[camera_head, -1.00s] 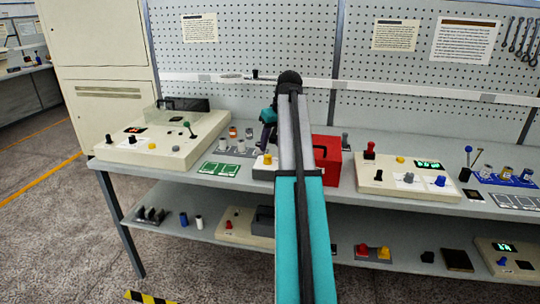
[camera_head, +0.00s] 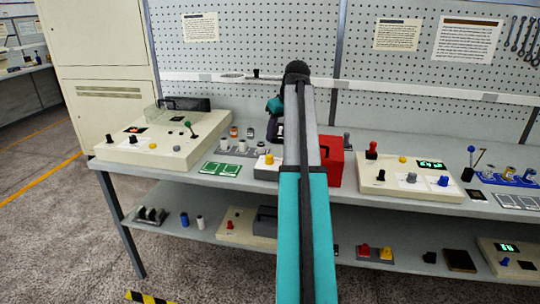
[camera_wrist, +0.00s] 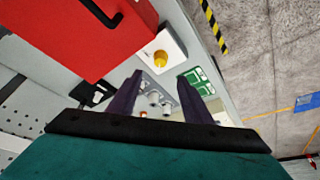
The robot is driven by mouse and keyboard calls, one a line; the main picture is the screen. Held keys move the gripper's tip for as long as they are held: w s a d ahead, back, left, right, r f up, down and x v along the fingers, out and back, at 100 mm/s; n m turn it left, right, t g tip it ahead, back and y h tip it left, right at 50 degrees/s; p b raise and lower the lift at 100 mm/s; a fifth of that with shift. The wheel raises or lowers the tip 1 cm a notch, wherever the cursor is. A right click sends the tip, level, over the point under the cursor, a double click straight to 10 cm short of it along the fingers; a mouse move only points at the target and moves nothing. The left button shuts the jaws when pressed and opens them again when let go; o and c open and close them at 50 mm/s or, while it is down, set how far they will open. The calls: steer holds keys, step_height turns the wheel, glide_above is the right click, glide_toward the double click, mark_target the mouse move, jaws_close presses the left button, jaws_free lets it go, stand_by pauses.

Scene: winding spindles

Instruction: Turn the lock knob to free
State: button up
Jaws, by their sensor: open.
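Several knobs show, and I cannot tell by sight which is the lock knob. The right cream control box (camera_head: 400,191) has a red-topped knob (camera_head: 371,150), a black knob (camera_head: 381,175), a yellow knob (camera_head: 403,159), a blue knob (camera_head: 443,181) and a lit green display (camera_head: 430,164). My gripper (camera_head: 275,133) is above the bench between the boxes, partly hidden by my arm. In the wrist view its purple fingers (camera_wrist: 165,92) are apart and empty.
A red box (camera_head: 331,160) stands beside my arm; it fills the upper left of the wrist view (camera_wrist: 75,35). A yellow knob (camera_wrist: 160,59) on a white base, green cards (camera_head: 221,169) and several spools (camera_head: 240,146) lie nearby. A pegboard (camera_head: 260,45) stands behind.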

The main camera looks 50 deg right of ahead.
mark_target(269, 156)
steer(key=p+x, duration=0.1)
steer(key=x, duration=1.1)
steer(key=shift+w, duration=0.15)
steer(key=c, duration=1)
steer(key=shift+a, duration=0.4)
steer(key=shift+c, duration=0.3)
steer(key=shift+d, duration=0.25)
